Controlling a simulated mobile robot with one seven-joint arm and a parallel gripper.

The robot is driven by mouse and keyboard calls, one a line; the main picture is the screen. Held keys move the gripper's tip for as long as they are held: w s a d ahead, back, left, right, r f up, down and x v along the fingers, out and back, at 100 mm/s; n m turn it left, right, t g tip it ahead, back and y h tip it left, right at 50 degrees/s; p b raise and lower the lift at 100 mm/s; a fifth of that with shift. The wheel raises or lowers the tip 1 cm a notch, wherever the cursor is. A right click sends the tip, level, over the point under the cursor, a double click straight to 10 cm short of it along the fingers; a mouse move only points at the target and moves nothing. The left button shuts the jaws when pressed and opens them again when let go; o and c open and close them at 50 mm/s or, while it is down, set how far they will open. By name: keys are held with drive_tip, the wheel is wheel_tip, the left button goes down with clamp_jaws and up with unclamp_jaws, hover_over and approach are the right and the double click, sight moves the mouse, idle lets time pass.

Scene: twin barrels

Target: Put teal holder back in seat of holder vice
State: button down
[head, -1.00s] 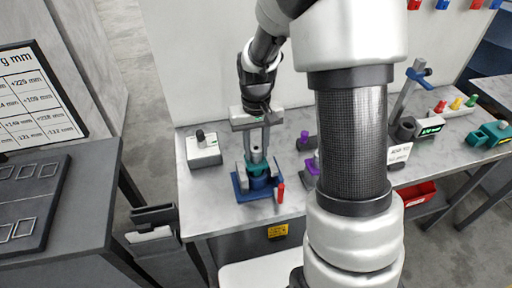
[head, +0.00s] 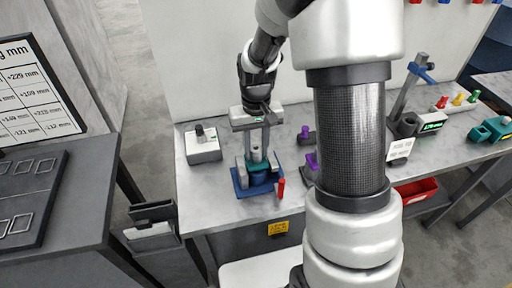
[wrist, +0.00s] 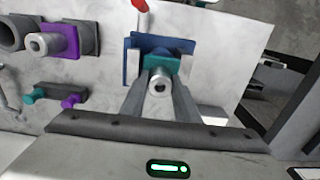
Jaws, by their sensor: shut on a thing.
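The teal holder (head: 256,167) has a grey round top and sits at the blue holder vice (head: 242,188) on the left part of the bench. My gripper (head: 257,157) points down with its two fingers on either side of the holder, shut on it. In the wrist view the teal holder (wrist: 150,66), with a grey ring-shaped end, is between the fingertips (wrist: 159,80). The blue vice (wrist: 146,42) is right behind it. The fingers and holder hide the seat, so I cannot tell whether the holder is fully down in it.
A red handle (head: 281,187) stands at the vice's right front. A grey box with a black knob (head: 203,146) is to the left. Purple parts (head: 311,161) stand to the right, partly behind my arm. A red bin (head: 417,190) hangs below the bench.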

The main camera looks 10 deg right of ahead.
drive_tip(key=shift+f+b, duration=0.55)
drive_tip(key=shift+f, duration=0.25)
drive_tip(key=c, duration=1.3)
unclamp_jaws()
drive_tip(key=shift+r, duration=0.1)
wheel_tip(320, 180, up, 17)
drive_tip(key=shift+r+p, duration=0.15)
drive_tip(key=shift+p, duration=0.45)
drive_tip(key=s+r+t+p, duration=0.1)
drive_tip(key=s+r+t, duration=0.1)
drive_tip(key=s, duration=0.4)
drive_tip(key=s+r+t+p, duration=0.1)
drive_tip(key=s+r, duration=0.3)
drive_tip(key=s, duration=0.2)
drive_tip(key=s+r+t+p, duration=0.1)
drive_tip(key=s+r+t, duration=0.1)
drive_tip(key=s, duration=0.4)
drive_tip(key=shift+s+r+t+p, duration=0.2)
drive_tip(key=shift+r+t+p, duration=0.15)
drive_tip(key=shift+r, duration=0.55)
